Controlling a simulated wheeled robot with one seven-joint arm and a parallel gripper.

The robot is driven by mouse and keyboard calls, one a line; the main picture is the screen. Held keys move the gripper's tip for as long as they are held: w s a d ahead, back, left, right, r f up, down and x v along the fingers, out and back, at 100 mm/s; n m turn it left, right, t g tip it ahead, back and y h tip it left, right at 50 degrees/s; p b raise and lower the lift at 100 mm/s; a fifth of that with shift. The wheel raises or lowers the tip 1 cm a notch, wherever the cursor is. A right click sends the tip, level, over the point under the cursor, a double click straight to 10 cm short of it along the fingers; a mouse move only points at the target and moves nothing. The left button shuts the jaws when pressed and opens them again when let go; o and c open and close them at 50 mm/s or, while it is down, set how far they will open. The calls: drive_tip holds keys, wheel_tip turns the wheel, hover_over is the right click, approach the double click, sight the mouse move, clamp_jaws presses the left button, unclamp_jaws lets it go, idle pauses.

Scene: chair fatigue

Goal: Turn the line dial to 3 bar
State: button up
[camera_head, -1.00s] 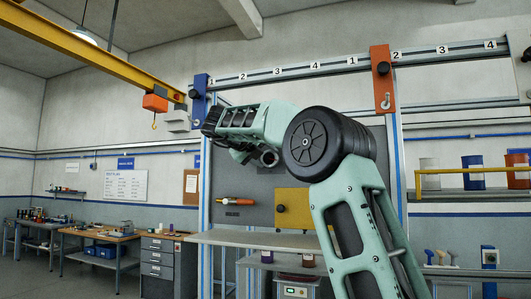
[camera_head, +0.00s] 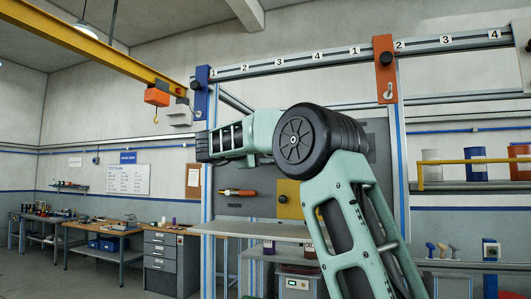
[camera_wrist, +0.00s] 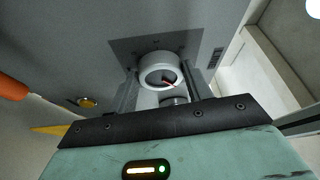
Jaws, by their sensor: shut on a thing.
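My gripper (camera_wrist: 160,88) has one finger on each side of these parts and is shut on the dial; the exact contact is hard to see. In the head view my arm covers this spot, and neither gauge nor gripper fingers show.
The grey panel (camera_head: 232,179) carries an orange-handled item (camera_head: 237,192) and a yellow plate (camera_head: 290,208). A shelf (camera_head: 250,230) juts out below. An overhead rail (camera_head: 340,54) with numbered tags runs above, bearing blue (camera_head: 201,93) and orange (camera_head: 385,68) brackets.

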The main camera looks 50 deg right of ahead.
drive_tip(key=shift+s+d+f+n+t+h+b, duration=0.15)
drive_tip(key=shift+n+t+h+b, duration=0.35)
drive_tip(key=shift+n, duration=1.35)
drive_tip(key=shift+a+f+n+t+h+b, duration=0.15)
drive_tip(key=shift+n+t+h+b, duration=0.4)
drive_tip(key=shift+n, duration=1.25)
drive_tip(key=shift+s+d+f+n+t+h+b, duration=0.1)
drive_tip(key=shift+f+n+t+h+b, duration=0.4)
drive_tip(key=shift+n, duration=1.35)
drive_tip(key=shift+r+t+y, duration=0.25)
drive_tip(key=shift+t, duration=0.1)
drive_tip(key=o, duration=1)
drive_tip(key=b+v, duration=0.7)
drive_tip(key=v, duration=1)
drive_tip(key=shift+w+f, duration=0.1)
drive_tip(key=shift+f, duration=0.05)
